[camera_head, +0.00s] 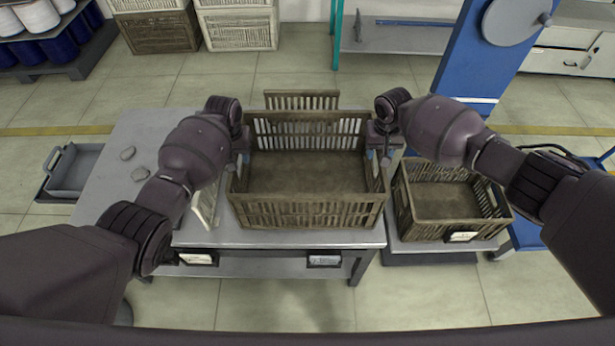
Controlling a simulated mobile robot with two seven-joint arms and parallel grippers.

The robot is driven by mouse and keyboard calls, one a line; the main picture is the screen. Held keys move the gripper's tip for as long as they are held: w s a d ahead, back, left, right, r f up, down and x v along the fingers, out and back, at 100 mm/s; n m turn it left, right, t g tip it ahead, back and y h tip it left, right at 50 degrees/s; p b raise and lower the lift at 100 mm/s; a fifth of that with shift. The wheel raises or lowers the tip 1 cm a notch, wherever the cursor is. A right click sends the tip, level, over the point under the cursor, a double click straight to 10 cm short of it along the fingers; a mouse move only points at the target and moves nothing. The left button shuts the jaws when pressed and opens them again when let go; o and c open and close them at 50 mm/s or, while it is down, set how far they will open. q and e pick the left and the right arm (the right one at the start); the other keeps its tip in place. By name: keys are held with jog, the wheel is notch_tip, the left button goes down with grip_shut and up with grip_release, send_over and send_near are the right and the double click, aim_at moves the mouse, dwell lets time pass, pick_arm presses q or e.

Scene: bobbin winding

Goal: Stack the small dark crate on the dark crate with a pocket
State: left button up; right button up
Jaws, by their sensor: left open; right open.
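A dark brown slatted crate (305,212), open at the top and empty, stands on the grey table between my two grippers. A second dark slatted crate (442,225), also empty, stands to its right on a low grey platform; a pale card (462,237) shows on its front, likely its pocket. My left gripper (241,158) is open at the left wall of the table crate. My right gripper (378,155) is open at its right wall. The fingertips are small and partly hidden, so contact with the walls is unclear.
A dark slatted panel (301,100) shows behind the table crate. A pale slatted object (206,207) is beside it, partly hidden by my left arm. A blue column (490,60) rises at the back right.

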pick_arm(q)
jog(key=shift+f, duration=0.1)
pick_arm(e)
jog(key=shift+f, duration=0.1)
pick_arm(q)
grip_shut()
pick_arm(e)
grip_shut()
dwell(1.2)
